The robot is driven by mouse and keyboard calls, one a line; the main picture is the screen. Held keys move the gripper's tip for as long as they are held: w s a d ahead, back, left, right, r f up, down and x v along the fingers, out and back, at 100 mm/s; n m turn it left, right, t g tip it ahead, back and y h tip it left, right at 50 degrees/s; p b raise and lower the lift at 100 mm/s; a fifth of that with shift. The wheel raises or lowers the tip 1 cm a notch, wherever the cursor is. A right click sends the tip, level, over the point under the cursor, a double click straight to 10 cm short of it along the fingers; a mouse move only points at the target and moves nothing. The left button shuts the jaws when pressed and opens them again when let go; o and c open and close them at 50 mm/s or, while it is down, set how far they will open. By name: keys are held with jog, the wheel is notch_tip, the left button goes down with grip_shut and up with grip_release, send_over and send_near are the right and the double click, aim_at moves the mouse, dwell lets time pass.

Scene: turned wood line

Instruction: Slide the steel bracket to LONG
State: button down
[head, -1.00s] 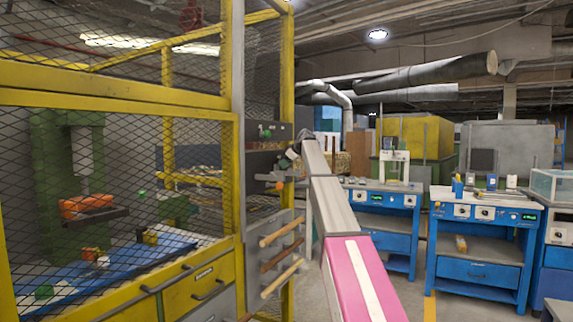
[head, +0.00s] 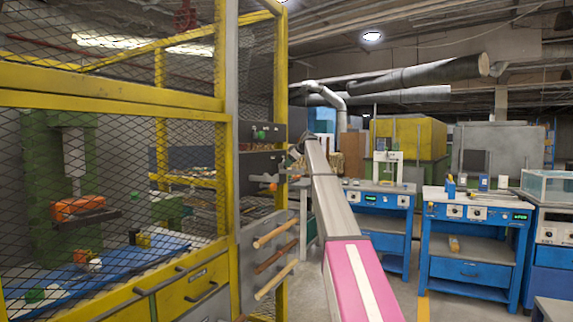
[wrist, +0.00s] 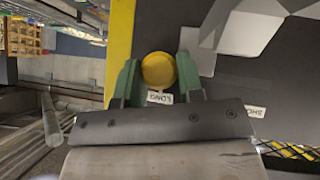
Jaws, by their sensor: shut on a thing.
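My gripper (wrist: 159,76) has its green fingers on either side of a round yellow knob (wrist: 158,68) in the wrist view and is shut on it. A LONG label (wrist: 160,97) shows upside down just below the knob, between the fingers. A SHORT label (wrist: 254,112), partly cut off by my gripper, lies to the right on the dark panel (wrist: 285,85). A grey angular metal piece (wrist: 250,28), possibly the steel bracket, shows to the upper right of the knob. In the head view my gripper (head: 294,152) is small at the cage's right-hand panel, and the held knob cannot be made out.
The panel also carries a green knob (head: 260,135) and an orange knob (head: 272,187). Below them, several wooden handles (head: 275,235) stick out toward the aisle. A yellow mesh cage (head: 110,105) fills the left. Blue workbenches (head: 475,235) stand at the right, with open floor before them.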

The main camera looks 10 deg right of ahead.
jog(key=shift+w+d+r, duration=0.1)
jog(key=shift+w+d, duration=0.1)
jog(key=shift+w, duration=0.05)
jog(key=c, duration=1)
grip_release()
jog(key=v, duration=1)
jog(key=shift+s+d+r, duration=0.15)
jog(key=shift+s+r, duration=0.1)
jog(key=shift+s, duration=0.05)
